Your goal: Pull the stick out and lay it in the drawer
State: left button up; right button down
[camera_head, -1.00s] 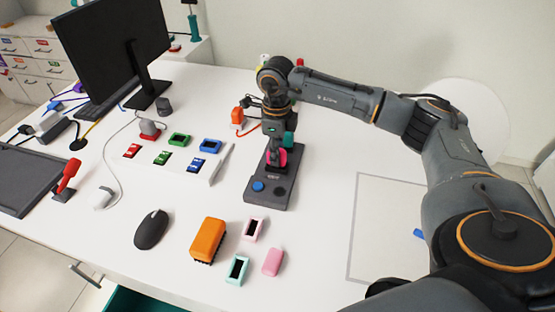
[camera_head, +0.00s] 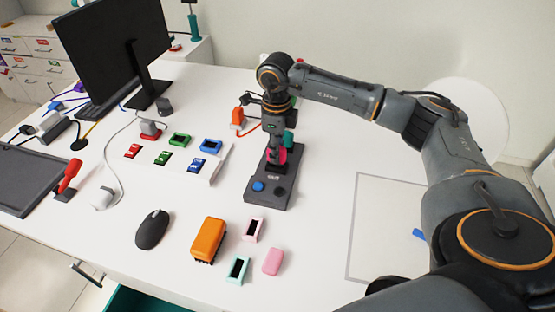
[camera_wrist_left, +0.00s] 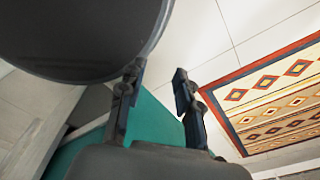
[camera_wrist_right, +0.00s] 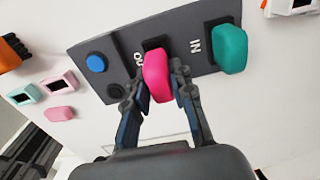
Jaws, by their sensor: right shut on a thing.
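The pink stick (camera_wrist_right: 157,78) is between the fingers of my right gripper (camera_wrist_right: 160,86), over the dark dock's slot marked with white letters. Its lower end is hidden, so I cannot tell how deep it sits. In the head view my right gripper (camera_head: 275,148) hides part of the pink stick and stands over the dark dock (camera_head: 265,201). A teal stick (camera_wrist_right: 229,49) stands in the slot marked IN. The open drawer (camera_head: 128,300) shows its teal inside under the table's front edge. My left gripper (camera_wrist_left: 156,92) is open and empty.
Pink and mint caps, a pink piece (camera_head: 272,262), an orange case (camera_head: 208,240) and a black mouse (camera_head: 152,229) lie in front of the dock. Coloured drives (camera_head: 163,157) and a monitor (camera_head: 115,50) stand left. A grey-outlined area (camera_head: 385,225) at right is mostly clear.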

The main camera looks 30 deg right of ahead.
jog(key=shift+r, duration=0.2)
dwell(0.3)
jog(key=shift+r+p, duration=1.25)
jog(key=shift+r, duration=0.7)
jog(key=s+a+n, duration=0.6)
jog(key=s+n, duration=0.1)
jog(key=n, duration=0.7)
jog(key=s+a+r+n, duration=0.1)
jog(key=s+a+n, duration=0.6)
jog(key=n, duration=0.6)
jog(key=shift+s+a+n, duration=0.2)
jog(key=shift+s+n, duration=0.2)
jog(key=shift+s, duration=0.05)
